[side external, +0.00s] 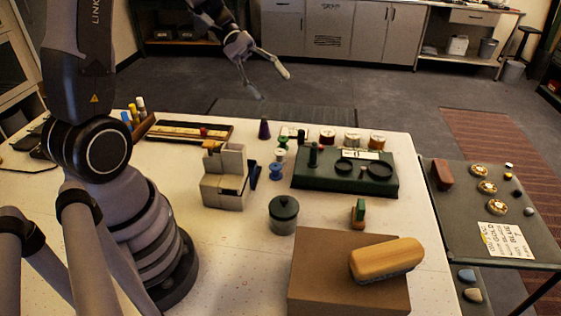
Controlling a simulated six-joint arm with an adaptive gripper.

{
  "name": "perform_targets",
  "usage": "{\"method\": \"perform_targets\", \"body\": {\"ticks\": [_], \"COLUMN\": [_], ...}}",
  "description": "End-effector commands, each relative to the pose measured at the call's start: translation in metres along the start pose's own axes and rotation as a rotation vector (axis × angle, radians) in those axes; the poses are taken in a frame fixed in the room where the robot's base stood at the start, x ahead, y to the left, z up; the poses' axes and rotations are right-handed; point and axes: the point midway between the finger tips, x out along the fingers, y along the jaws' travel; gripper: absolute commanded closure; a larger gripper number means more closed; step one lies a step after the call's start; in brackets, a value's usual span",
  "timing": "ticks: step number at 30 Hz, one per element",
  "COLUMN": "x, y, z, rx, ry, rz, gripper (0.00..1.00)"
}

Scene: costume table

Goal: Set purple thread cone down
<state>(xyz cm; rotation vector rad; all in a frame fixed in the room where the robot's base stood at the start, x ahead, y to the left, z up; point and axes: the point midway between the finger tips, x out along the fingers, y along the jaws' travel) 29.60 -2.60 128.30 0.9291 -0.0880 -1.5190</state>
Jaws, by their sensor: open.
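The purple thread cone (264,129) stands upright near the back edge of the pale table (240,268), narrow end up. My gripper (271,84) is open and empty, with its two fingers spread wide. In the picture it is above the cone and apart from it. Nothing hides the cone.
Thread spools (277,171) stand just in front of the cone. A dark green tray (344,181) with round recesses lies to the right, with several spools behind it. A grey block stand (226,186), lidded jar (283,214) and brown box (318,279) with a brush (386,258) stand nearer.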

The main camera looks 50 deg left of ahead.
Motion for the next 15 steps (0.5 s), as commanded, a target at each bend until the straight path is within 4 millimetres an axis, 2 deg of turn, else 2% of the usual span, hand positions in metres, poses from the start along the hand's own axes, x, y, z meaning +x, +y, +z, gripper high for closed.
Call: {"method": "perform_targets", "body": {"ticks": [1, 4, 8, 9, 11, 12, 15], "x": [-0.004, -0.017, -0.043, -0.051, -0.065, -0.073, -0.090], "y": [0.005, 0.014, 0.006, -0.003, -0.021, -0.037, -0.084], "z": [-0.026, -0.077, -0.154, -0.179, -0.216, -0.240, -0.290], "rx": [-0.100, -0.267, -0.468, -0.525, -0.607, -0.659, -0.770], "ry": [-0.038, -0.092, -0.119, -0.116, -0.103, -0.087, -0.029], "rz": [0.107, 0.341, 0.667, 0.769, 0.924, 1.025, 1.256], "gripper": [0.51, 0.51, 0.51, 0.51, 0.51, 0.51, 0.51]}}
